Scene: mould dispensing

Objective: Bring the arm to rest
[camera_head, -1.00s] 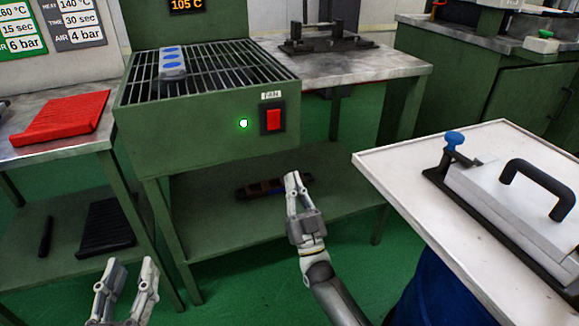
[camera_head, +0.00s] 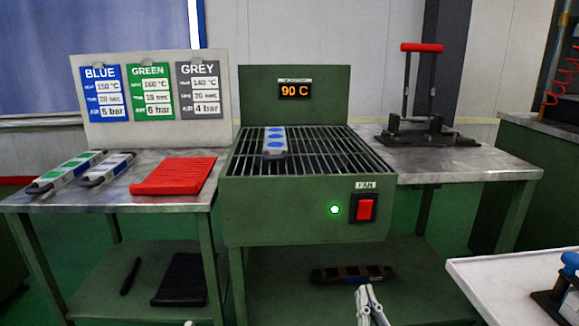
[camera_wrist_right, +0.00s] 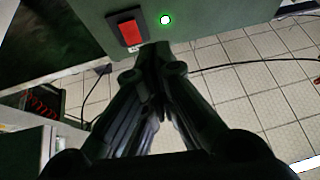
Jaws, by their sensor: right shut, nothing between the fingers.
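My right gripper (camera_head: 366,291) is at the bottom of the head view, in front of the lower shelf of the green cooling unit. It is shut and empty. In the right wrist view its fingers (camera_wrist_right: 157,55) meet below the red fan switch (camera_wrist_right: 129,28), apart from any object. A small pale tip (camera_head: 188,323) at the bottom edge of the head view looks like part of my left gripper. The rest of it is out of frame.
A grey mould with blue ovals (camera_head: 275,142) lies on the grill (camera_head: 312,165), whose display (camera_head: 294,91) reads 90 C. A red mat (camera_head: 174,176) and two moulds lie on the left table. A white table (camera_head: 490,284) stands at right.

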